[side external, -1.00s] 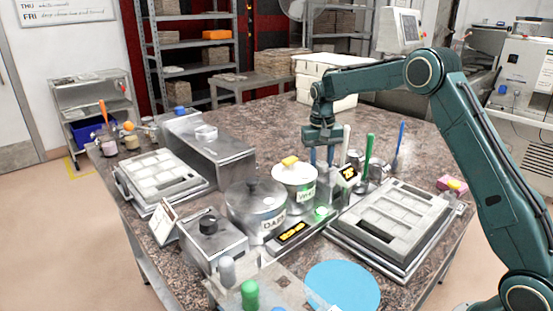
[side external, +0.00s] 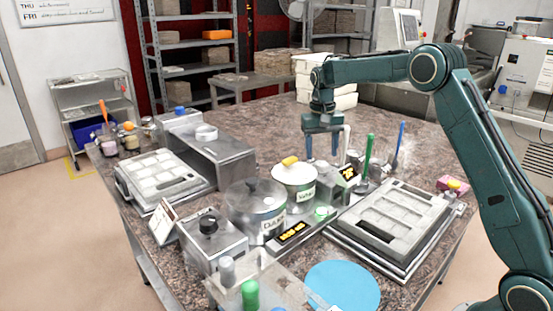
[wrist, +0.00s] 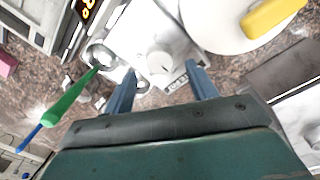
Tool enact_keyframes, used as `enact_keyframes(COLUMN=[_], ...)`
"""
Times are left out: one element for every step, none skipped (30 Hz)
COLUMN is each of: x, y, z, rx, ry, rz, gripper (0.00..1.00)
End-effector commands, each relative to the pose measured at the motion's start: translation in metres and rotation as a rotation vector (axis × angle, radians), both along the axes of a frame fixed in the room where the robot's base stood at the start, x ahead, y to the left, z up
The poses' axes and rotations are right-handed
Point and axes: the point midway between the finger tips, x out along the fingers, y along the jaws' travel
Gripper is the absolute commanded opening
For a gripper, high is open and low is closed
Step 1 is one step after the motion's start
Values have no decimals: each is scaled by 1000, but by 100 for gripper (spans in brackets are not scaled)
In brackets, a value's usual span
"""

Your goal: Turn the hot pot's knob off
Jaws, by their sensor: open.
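Two lidded pots stand side by side: a grey one labelled DARK (side external: 256,212) and a white one (side external: 293,190) with a yellow lid handle. Each has an amber display by it, one near the dark pot (side external: 293,234) and one near the white pot (side external: 349,172); I cannot read which pot is hot. A pale round knob (wrist: 160,62) sits on a light grey control box (wrist: 140,38) beside the white pot. My gripper (side external: 321,158) is open and empty above that box. In the wrist view its fingers lie either side of the knob, apart from it.
A green-handled tool (side external: 369,152) and a blue one (side external: 399,138) stand upright right of my gripper. A mould tray (side external: 435,200) lies at the right, another (side external: 163,175) at the left. A metal box with a black knob (side external: 208,226) is at front left.

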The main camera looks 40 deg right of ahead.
Motion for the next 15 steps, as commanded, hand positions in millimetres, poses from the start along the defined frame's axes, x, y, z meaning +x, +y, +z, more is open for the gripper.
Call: enact_keyframes(x=[1,1,1,1,1,1,1,1,1,1,1,1,1,1,1], y=[1,1,1,1,1,1,2,2,2,2,2,2,2,2,2], z=[8,12,17,20,23,27,30,32,34,36,37,38,38,39,39], rx=[-1,-1,0,0,-1,-1,-1,-1,0,0,0,0,1,1,0], ry=[-3,-3,-4,-2,-3,-3,-2,-1,-1,-2,-1,-1,-1,-1,0], rz=[0,0,0,1,1,0,0,1,2,2,1,1,0,0,0], gripper=[57,57,57,57,57,57,57,57,57,57,57,57,57,57,57])
